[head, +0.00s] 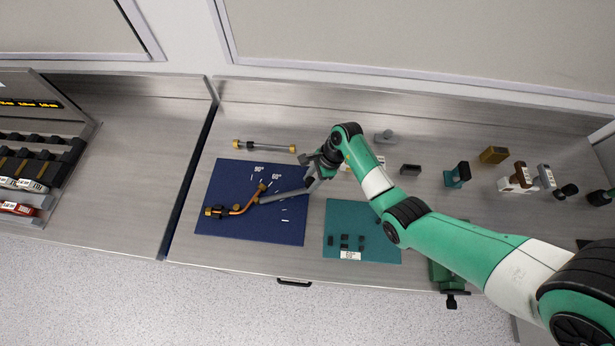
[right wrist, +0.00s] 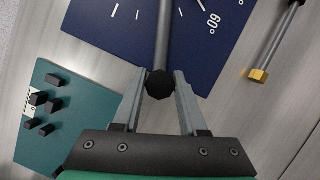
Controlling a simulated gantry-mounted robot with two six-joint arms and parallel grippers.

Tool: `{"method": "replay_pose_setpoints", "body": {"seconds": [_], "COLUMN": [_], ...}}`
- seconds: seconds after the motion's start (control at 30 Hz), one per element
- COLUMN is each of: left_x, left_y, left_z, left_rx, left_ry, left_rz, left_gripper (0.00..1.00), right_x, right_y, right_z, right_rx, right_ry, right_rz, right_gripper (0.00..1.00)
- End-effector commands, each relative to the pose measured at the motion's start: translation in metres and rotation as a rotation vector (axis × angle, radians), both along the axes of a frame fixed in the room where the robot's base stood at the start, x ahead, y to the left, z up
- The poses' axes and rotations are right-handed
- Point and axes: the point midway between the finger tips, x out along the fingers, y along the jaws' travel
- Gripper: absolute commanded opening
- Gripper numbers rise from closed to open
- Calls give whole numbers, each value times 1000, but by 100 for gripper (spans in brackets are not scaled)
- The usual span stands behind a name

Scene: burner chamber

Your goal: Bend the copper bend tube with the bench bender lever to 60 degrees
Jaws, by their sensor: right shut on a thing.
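The copper bend tube (head: 236,211) with brass ends lies at the bender on the blue mat (head: 215,228). Its right part is visibly bent, angling up toward the 60° and 90° labels. The grey bender lever (head: 283,196) runs right from the tube, slightly upward, and lies below the 60° label (head: 277,177). My right gripper (head: 313,179) is shut on the lever's outer end. In the right wrist view, the lever (right wrist: 164,42) and its black end knob (right wrist: 160,84) sit between the two fingers. My left gripper is not in view.
A brass-ended rod (head: 264,147) lies behind the blue mat. A teal mat (head: 338,216) with several small black blocks lies to its right. Several tools and blocks stand further right, partly behind my arm. The bench left of the mat is clear.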

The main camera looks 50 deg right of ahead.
Motion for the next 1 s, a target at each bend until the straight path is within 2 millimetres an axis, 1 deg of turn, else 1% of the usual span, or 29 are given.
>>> {"method": "replay_pose_setpoints", "body": {"seconds": [0.03,0.07,0.2,0.23,0.5,0.57,0.63,0.77,0.9,1.0], "left_x": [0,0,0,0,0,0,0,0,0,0], "left_y": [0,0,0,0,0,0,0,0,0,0], "left_z": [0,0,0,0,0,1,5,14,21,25], "left_rx": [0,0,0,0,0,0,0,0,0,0], "left_ry": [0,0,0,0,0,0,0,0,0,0], "left_rz": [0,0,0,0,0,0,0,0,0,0], "left_gripper": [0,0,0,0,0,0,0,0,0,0], "right_x": [0,0,0,0,0,0,-1,-7,-15,-21], "right_y": [0,0,0,0,0,0,-3,-11,-21,-28], "right_z": [0,0,0,0,1,3,11,35,67,86], "right_rx": [0,0,0,0,0,0,0,-2,-2,-2], "right_ry": [-2,-2,-2,-2,-1,-2,-3,-6,-6,-5], "right_rz": [1,1,1,1,0,-1,-1,-2,-2,-1], "right_gripper": [0,43,69,72,72,72,72,72,72,72]}}
